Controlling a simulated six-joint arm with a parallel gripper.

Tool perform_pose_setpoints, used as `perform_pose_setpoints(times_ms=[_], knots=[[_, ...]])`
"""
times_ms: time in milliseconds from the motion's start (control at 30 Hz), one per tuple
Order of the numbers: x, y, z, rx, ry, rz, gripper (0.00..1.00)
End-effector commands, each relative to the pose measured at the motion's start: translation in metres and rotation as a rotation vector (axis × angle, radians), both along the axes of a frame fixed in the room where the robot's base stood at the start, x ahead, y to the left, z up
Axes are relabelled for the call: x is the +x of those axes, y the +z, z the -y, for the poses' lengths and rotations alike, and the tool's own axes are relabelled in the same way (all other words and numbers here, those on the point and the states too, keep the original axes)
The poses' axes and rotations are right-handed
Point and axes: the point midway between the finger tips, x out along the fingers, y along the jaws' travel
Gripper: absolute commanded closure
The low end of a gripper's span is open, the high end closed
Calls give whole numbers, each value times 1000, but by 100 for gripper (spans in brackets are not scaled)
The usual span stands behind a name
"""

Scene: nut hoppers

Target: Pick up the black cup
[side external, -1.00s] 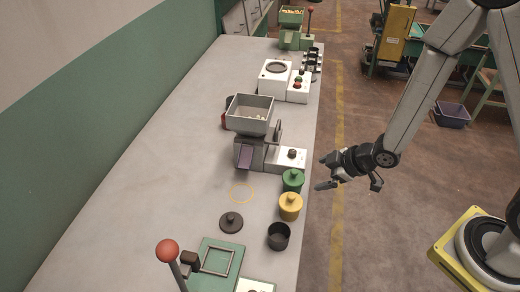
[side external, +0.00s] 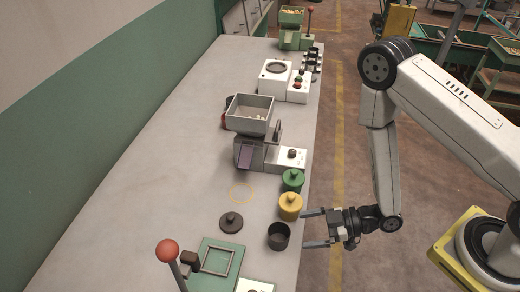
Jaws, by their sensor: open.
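The black cup (side external: 279,237) stands upright and open-topped near the right edge of the bench. A black lid (side external: 231,222) with a knob lies on the bench to its left. My gripper (side external: 314,229) is open and empty, just right of the cup at the bench edge. Its two fingers point left toward the cup, one on the far side and one on the near side. In the picture the fingertips stop short of the cup's middle; I cannot tell whether they touch it.
A lidded yellow cup (side external: 290,207) stands close behind the black cup, with a lidded green cup (side external: 292,181) beyond it. A grey hopper (side external: 249,114) machine is farther back. A green plate with a square frame (side external: 216,262) and a red-knobbed lever (side external: 167,250) are in front. The bench's left side is clear.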

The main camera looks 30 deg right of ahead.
Motion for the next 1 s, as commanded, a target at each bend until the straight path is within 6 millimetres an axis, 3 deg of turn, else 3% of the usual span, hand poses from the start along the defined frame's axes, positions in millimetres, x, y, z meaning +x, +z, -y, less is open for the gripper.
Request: perform_pose_setpoints(times_ms=[333,1000], knots=[[-4,-4,-2,32,-10,-28,0],[11,-12,-22,31,-11,-28,0]])
